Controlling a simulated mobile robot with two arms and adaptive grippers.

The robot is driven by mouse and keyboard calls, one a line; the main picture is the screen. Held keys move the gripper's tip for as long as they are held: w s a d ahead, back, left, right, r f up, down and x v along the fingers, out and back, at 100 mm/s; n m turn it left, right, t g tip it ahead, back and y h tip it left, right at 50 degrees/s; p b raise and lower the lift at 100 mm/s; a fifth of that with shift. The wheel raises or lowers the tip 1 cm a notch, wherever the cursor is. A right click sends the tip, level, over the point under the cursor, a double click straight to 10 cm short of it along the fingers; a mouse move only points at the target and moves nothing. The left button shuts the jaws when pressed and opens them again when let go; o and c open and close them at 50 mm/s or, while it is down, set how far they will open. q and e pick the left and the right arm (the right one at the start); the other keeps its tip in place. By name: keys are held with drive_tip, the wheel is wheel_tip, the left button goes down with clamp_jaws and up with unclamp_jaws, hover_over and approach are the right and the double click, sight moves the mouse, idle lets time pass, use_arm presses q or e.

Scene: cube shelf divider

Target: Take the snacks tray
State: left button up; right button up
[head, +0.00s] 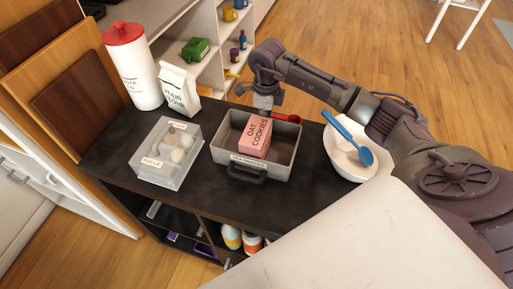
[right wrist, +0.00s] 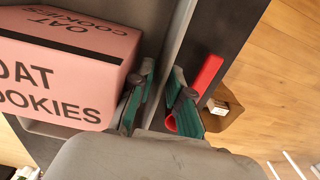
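The snacks tray (head: 219,153) is a grey open tray on the dark counter, with a dark handle and a small label on its front. A pink oat cookies box (head: 255,134) sits inside it; the box also shows in the right wrist view (right wrist: 60,75). My right gripper (head: 263,104) is at the tray's back wall. In the right wrist view, its green-padded fingers (right wrist: 161,80) are close on either side of the grey tray wall (right wrist: 184,25), one inside beside the box, one outside. My left gripper is out of view.
A lidded clear container (head: 167,152) stands left of the tray. A white bowl (head: 347,158) with a blue spoon (head: 345,135) stands right. A red scoop (head: 287,117) lies behind. A flour bag (head: 178,90) and red-lidded canister (head: 133,68) stand at the back left.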

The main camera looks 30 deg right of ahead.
idle(0.3)
clamp_jaws()
drive_tip(key=shift+r, duration=0.15)
drive_tip(key=shift+r+p, duration=0.2)
drive_tip(key=shift+p, duration=0.15)
drive_tip(key=shift+r, duration=0.25)
drive_tip(key=r, duration=0.1)
drive_tip(key=r+b, duration=0.1)
drive_tip(key=r, duration=0.1)
drive_tip(key=shift+s+r, duration=0.2)
drive_tip(key=shift+r, duration=0.1)
drive_tip(key=s+r, duration=0.3)
drive_tip(key=s, duration=0.2)
drive_tip(key=s+a+r+b, duration=0.1)
drive_tip(key=s+r, duration=0.2)
drive_tip(key=s, duration=0.3)
drive_tip(key=shift+a+r, duration=0.2)
drive_tip(key=shift+r, duration=0.15)
drive_tip(key=shift+s, duration=0.1)
